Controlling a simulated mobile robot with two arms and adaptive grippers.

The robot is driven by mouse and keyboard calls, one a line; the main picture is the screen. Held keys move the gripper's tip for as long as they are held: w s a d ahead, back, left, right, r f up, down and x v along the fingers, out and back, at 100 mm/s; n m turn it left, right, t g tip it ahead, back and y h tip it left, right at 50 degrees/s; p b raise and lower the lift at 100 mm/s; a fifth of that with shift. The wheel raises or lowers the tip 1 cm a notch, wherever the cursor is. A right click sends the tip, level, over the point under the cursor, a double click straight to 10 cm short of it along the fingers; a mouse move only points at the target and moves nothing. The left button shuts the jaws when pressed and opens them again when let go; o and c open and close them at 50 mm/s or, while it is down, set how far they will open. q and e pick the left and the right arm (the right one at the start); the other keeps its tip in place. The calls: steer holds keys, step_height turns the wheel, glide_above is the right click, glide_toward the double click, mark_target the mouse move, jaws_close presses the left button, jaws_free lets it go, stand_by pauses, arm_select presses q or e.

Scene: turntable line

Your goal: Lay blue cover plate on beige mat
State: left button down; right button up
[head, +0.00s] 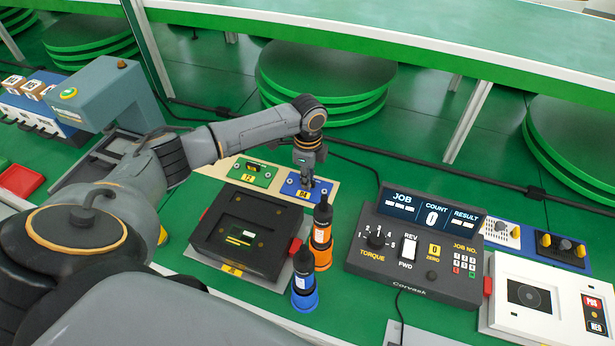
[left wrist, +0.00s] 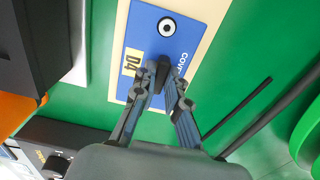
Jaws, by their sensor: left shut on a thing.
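The blue cover plate (head: 291,188), with a yellow D4 label, is at the right end of the beige mat (head: 211,167). My left gripper (head: 306,181) is above the plate, pointing down. In the left wrist view, my left gripper (left wrist: 164,72) is shut on a dark upright grip on the blue plate (left wrist: 148,36). The beige mat (left wrist: 208,42) shows along both long sides of the plate. The plate looks flat on the mat; I cannot tell whether a small gap lies under it. The fingers hide part of the plate. My right gripper is out of view.
A green plate (head: 251,172) lies left of the blue one on the mat. A black fixture (head: 212,231) stands in front. Orange (head: 321,236) and blue (head: 304,283) screwdrivers stand beside it. A torque controller (head: 415,250) is at right. Turntable discs (head: 325,70) are behind.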

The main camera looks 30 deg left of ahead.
arm_select(q)
steer(key=c, duration=1.5)
jaws_free()
steer(key=shift+c, duration=0.2)
steer(key=shift+o, duration=0.8)
step_height(320, 180, up, 12)
steer(key=shift+b, duration=0.4)
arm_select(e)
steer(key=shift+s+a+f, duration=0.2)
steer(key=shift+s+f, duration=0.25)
arm_select(q)
steer(key=shift+r, duration=0.15)
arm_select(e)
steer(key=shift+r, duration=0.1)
